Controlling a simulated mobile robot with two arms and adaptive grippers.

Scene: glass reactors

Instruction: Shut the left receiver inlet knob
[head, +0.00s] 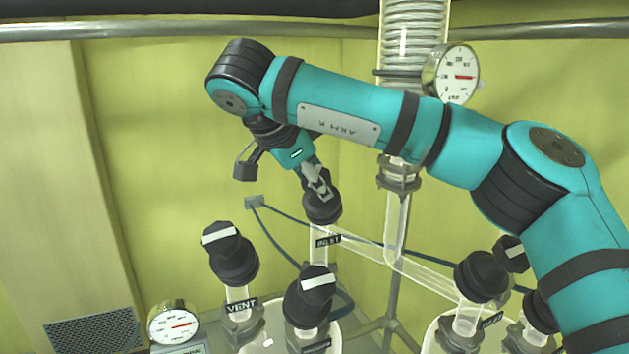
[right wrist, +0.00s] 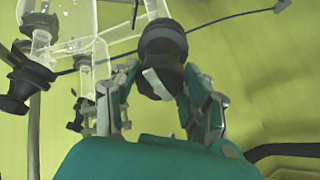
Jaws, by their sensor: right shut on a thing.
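The left receiver inlet knob (head: 322,208) is a black ribbed knob above a label reading INLET, on a glass neck left of the middle. My right gripper (head: 317,180) reaches down onto its top and is shut on it, hiding part of it. In the right wrist view the knob (right wrist: 162,42) shows between the two fingers of my right gripper (right wrist: 158,82). A white bar mark shows on the knob's face there, tilted. My left gripper is not in view.
A black VENT knob (head: 233,262) and another black knob (head: 309,300) with white bars stand in front. More black knobs (head: 481,277) stand at the right, partly behind my arm. Glass pipes (head: 397,225), a coiled glass column (head: 413,45) and round gauges (head: 174,324) stand close by.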

